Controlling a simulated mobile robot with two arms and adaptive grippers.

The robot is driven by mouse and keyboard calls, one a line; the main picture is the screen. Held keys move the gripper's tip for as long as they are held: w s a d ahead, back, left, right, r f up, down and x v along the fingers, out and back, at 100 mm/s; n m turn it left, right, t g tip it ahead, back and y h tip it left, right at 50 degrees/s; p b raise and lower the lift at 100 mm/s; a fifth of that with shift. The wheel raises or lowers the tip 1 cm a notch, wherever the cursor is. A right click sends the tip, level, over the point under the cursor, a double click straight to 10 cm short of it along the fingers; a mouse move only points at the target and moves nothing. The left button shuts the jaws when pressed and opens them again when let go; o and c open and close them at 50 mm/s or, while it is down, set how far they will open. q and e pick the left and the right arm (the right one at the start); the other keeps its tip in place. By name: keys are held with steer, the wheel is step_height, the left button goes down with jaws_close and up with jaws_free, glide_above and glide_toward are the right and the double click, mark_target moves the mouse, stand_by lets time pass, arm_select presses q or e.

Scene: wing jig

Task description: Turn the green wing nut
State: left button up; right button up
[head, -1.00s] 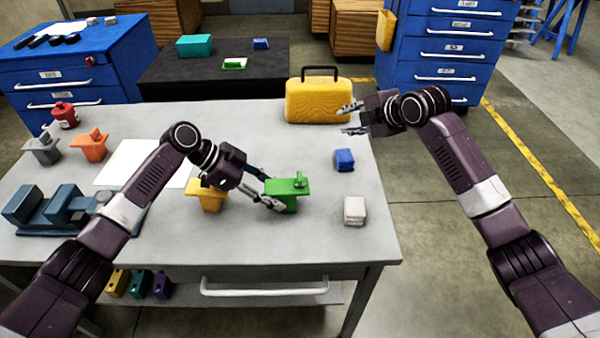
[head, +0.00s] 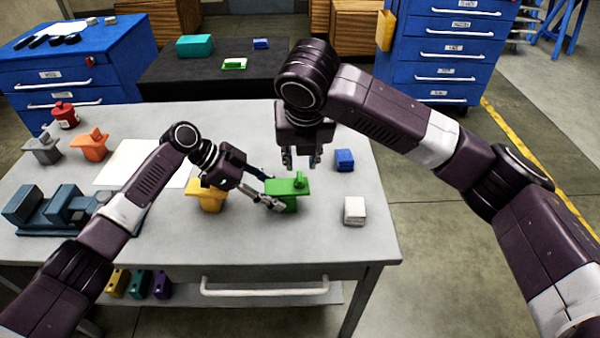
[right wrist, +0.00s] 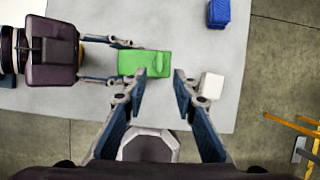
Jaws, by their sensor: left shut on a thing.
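The green block (head: 287,196) stands on the grey workbench, with the green wing nut (head: 298,180) upright on its top right part. Both show from above in the right wrist view, the block (right wrist: 130,64) and the nut (right wrist: 160,61). My left gripper (head: 270,188) is shut on the green block from its left side, one finger along each side. My right gripper (head: 301,164) is open and empty, pointing down above the wing nut and apart from it. In the right wrist view its fingertips (right wrist: 160,74) stand either side of the nut's line.
A yellow block (head: 207,198) stands left of the green one. A blue block (head: 344,160) and a white block (head: 355,211) lie to the right. A blue-grey vise-like fixture (head: 65,208), grey block (head: 42,148) and orange block (head: 89,147) are at the left.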

mark_target(300, 175)
steer(key=x, duration=0.8)
steer(key=shift+w, duration=0.1)
steer(key=shift+c, duration=0.2)
jaws_close()
